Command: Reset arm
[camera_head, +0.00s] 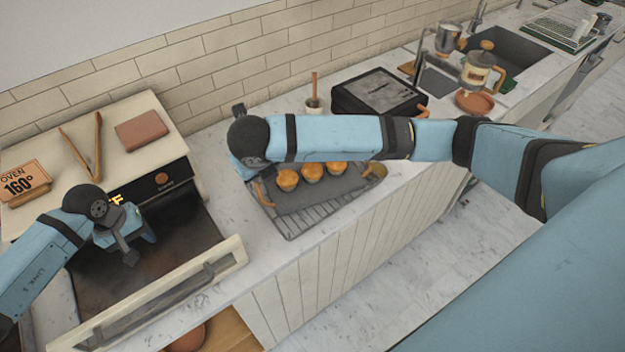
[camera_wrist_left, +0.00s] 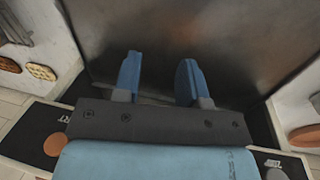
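My left gripper (camera_head: 132,245) is over the dark glass of the oven door (camera_head: 150,262), which is swung down. In the left wrist view its two blue fingers (camera_wrist_left: 160,82) stand apart with nothing between them, and the dark oven surface (camera_wrist_left: 215,45) lies behind them. My right arm reaches across the counter from the right in the head view. Its wrist ends above the left part of the baking tray, and the right gripper's fingers are hidden behind the wrist.
A dark tray (camera_head: 325,192) with three muffins (camera_head: 312,171) rests on a wire rack (camera_head: 305,222) under my right arm. Tongs (camera_head: 85,150) and a brown block (camera_head: 141,131) lie on the oven top. A black appliance (camera_head: 378,93) stands behind.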

